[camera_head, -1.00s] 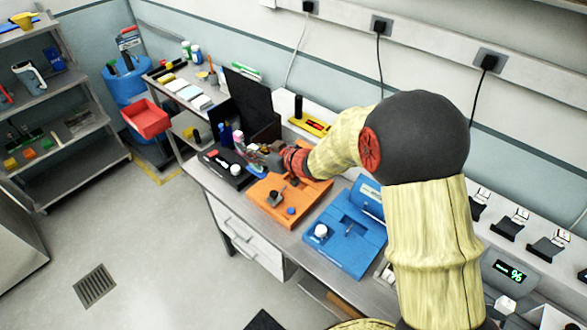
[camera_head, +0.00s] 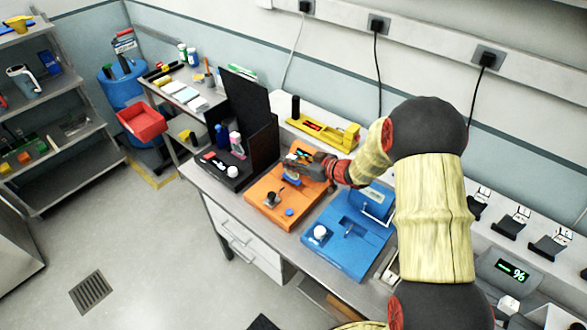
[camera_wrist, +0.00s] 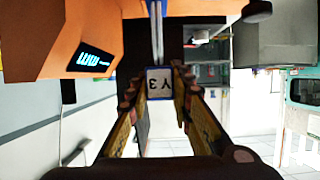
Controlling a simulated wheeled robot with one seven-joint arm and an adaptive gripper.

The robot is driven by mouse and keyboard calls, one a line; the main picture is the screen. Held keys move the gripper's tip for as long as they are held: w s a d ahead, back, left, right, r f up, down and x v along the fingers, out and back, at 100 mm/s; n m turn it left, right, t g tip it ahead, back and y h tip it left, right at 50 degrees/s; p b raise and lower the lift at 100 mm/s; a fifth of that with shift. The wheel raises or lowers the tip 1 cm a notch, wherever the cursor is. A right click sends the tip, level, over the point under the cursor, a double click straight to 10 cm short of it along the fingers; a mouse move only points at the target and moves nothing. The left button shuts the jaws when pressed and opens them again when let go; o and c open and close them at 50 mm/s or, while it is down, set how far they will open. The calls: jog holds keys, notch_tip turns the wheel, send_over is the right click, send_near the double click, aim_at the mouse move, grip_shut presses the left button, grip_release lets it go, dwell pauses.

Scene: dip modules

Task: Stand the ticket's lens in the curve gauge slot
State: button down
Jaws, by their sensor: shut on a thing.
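My gripper (camera_head: 298,172) is over the orange station (camera_head: 262,203), which I take for the curve gauge. In the wrist view, its fingers (camera_wrist: 157,76) are shut on a blue-edged piece with a white tag reading Y3 (camera_wrist: 160,82), seemingly the lens. The piece also shows as a blue spot in the head view (camera_head: 292,178). The gauge's orange body (camera_wrist: 60,35) and its lit display (camera_wrist: 94,59) fill the wrist view's upper left. I cannot make out the slot, or whether the piece touches the gauge. No ticket is readable.
The blue station (camera_head: 355,240) stands right of the orange one. A black tray (camera_head: 225,172) with bottles and a tall black panel (camera_head: 245,100) are at the left. A yellow device (camera_head: 325,128) stands behind.

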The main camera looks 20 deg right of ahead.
aim_at(294, 177)
jog(key=shift+d+f+b, duration=0.15)
jog(key=shift+f+b, duration=0.1)
jog(key=shift+f, duration=0.7)
jog(key=shift+d+f+b, duration=0.15)
jog(key=shift+f+b, duration=0.05)
jog(key=shift+f, duration=0.75)
jog(key=shift+f, duration=0.15)
jog(key=c, duration=1.6)
grip_release()
